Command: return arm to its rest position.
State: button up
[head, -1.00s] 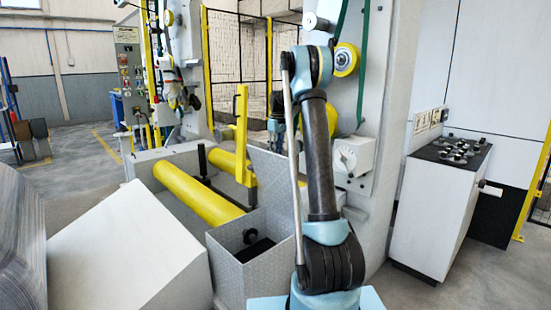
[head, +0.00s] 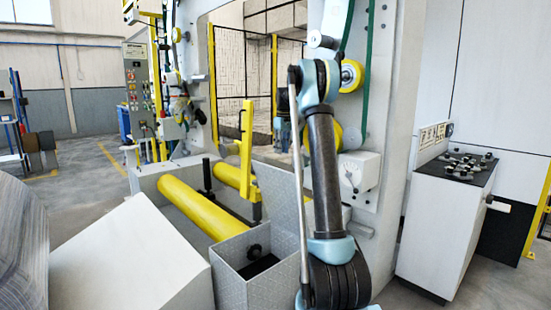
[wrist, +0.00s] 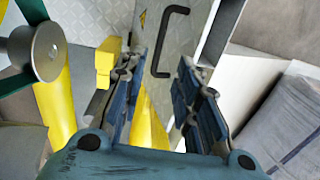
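My gripper (wrist: 161,62) is open and empty in the wrist view, its two dark blue fingers apart. Between and beyond them are a grey patterned metal panel with a black handle (wrist: 168,42) and a yellow bar. In the head view my blue and dark grey arm stands raised in front of the wrapping machine (head: 395,120). The gripper is not clearly visible there. It seems to be behind the arm's upper joint, where a small blue-grey part shows.
Yellow rollers (head: 195,205) and a yellow upright lever (head: 246,150) lie left of my arm. An open grey metal box (head: 232,278) stands close in front. A white control console (head: 445,230) is at right. A white block (head: 125,260) and a large grey coil (head: 20,240) are at left.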

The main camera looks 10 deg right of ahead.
jog(key=s+d+r+m+t, duration=0.1)
jog(key=s+d+m, duration=0.15)
jog(key=s, duration=2.85)
jog(key=s+f+m, duration=0.2)
jog(key=s+f, duration=0.8)
jog(key=s, duration=0.3)
jog(key=s+f+m+t, duration=0.1)
jog(key=s+f+m, duration=0.1)
jog(key=s+f, duration=0.8)
jog(key=s, duration=0.3)
jog(key=shift+s+d+t+h, duration=0.25)
jog(key=shift+s+t+h, duration=0.05)
jog(key=shift+s, duration=0.1)
